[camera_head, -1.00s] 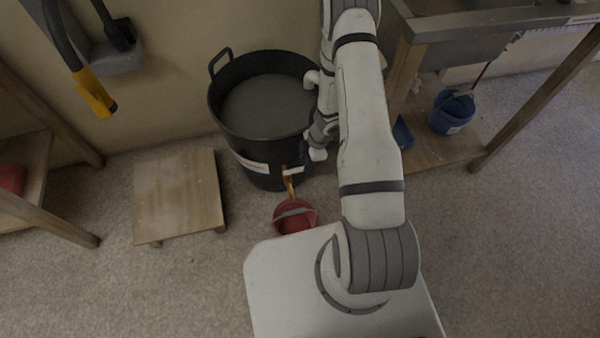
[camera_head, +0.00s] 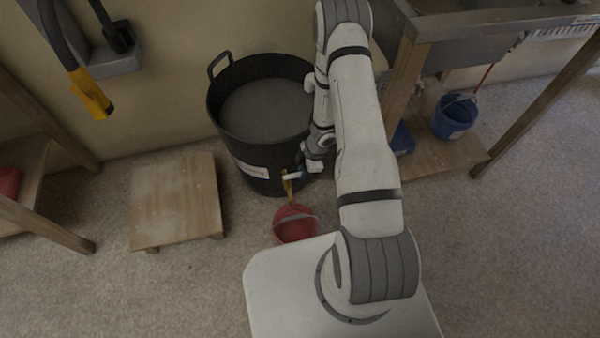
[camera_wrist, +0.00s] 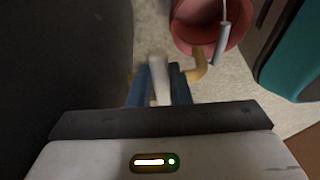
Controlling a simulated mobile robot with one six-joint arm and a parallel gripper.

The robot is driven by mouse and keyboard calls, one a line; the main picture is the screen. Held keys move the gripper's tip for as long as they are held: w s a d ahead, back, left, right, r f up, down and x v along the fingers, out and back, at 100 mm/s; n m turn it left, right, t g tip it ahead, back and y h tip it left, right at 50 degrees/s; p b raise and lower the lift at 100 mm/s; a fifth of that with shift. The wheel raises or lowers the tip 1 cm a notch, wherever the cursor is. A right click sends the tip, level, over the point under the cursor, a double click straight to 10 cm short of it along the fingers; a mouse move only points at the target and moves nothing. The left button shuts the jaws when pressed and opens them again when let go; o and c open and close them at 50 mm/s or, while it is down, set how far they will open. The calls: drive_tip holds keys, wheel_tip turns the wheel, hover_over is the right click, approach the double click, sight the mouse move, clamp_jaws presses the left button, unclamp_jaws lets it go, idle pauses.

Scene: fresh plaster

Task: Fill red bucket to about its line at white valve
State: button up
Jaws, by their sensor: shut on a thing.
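The red bucket (camera_head: 295,228) stands on the floor below the brass spout (camera_head: 288,190) of the big black vat (camera_head: 262,178). In the wrist view the red bucket (camera_wrist: 226,32) is partly cut off at the top. Its inside looks red; I cannot make out a line or any fill level. The white valve (camera_head: 292,175) is a small lever at the spout. My gripper (camera_head: 299,165) is at the lever. In the wrist view my gripper (camera_wrist: 159,84) has its blue fingers shut on the white valve lever (camera_wrist: 160,80). I see no clear stream from the spout.
Grey liquid (camera_head: 262,108) lies in the vat. A low wooden stool (camera_head: 177,200) stands left of it. A blue bucket (camera_head: 455,117) sits on a wooden shelf at right. The floor at front left is clear.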

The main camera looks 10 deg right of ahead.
drive_tip(key=m+b, duration=0.1)
drive_tip(key=b, duration=0.2)
drive_tip(key=shift+s+a+f, duration=0.1)
drive_tip(key=shift+s+f, duration=0.2)
drive_tip(key=shift+f, duration=0.1)
drive_tip(key=s+m+b, duration=0.1)
drive_tip(key=m+b, duration=0.1)
drive_tip(key=b, duration=0.1)
drive_tip(key=s+m+t+b, duration=0.1)
drive_tip(key=m+b, duration=0.1)
drive_tip(key=b, duration=0.1)
drive_tip(key=s+a+m+t+b, duration=0.1)
drive_tip(key=m+b, duration=0.2)
drive_tip(key=shift+s+r+h+b, duration=0.15)
drive_tip(key=shift+r+h+b, duration=0.25)
clamp_jaws()
